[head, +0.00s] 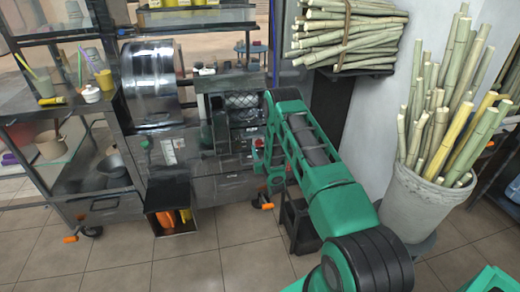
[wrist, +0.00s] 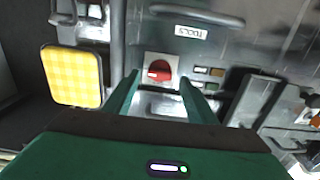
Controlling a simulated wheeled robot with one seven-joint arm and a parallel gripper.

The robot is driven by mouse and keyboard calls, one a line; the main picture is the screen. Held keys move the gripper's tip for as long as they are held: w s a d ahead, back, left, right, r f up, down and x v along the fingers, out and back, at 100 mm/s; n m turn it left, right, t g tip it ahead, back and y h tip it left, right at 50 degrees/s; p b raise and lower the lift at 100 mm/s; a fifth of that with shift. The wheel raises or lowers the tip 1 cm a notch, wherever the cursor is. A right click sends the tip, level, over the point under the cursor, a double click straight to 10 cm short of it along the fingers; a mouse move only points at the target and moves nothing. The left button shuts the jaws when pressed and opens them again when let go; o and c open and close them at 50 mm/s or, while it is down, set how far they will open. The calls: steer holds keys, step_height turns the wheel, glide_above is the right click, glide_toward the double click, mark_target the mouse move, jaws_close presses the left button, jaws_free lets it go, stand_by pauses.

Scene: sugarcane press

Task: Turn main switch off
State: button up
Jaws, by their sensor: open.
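The main switch appears to be the red rotary knob (wrist: 160,71) on a pale plate, fixed to the grey metal machine panel in the wrist view. My gripper (wrist: 159,79) is open, with one green finger on each side of the knob in the picture. I cannot tell whether the fingers touch it or how far off it is. In the head view a small red spot (head: 259,142) shows on the press beside my arm; it may be the same switch. My gripper is mostly hidden behind my forearm there.
Small coloured buttons (wrist: 208,71) sit right of the knob, with a metal handle (wrist: 197,14) above. A yellow checkered pad (wrist: 72,76) is at left. In the head view, a cane-filled bucket (head: 415,205) stands right; open tiled floor (head: 190,265) lies in front.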

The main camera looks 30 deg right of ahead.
mark_target(259, 144)
steer(key=shift+x, duration=1.15)
steer(key=c, duration=1.1)
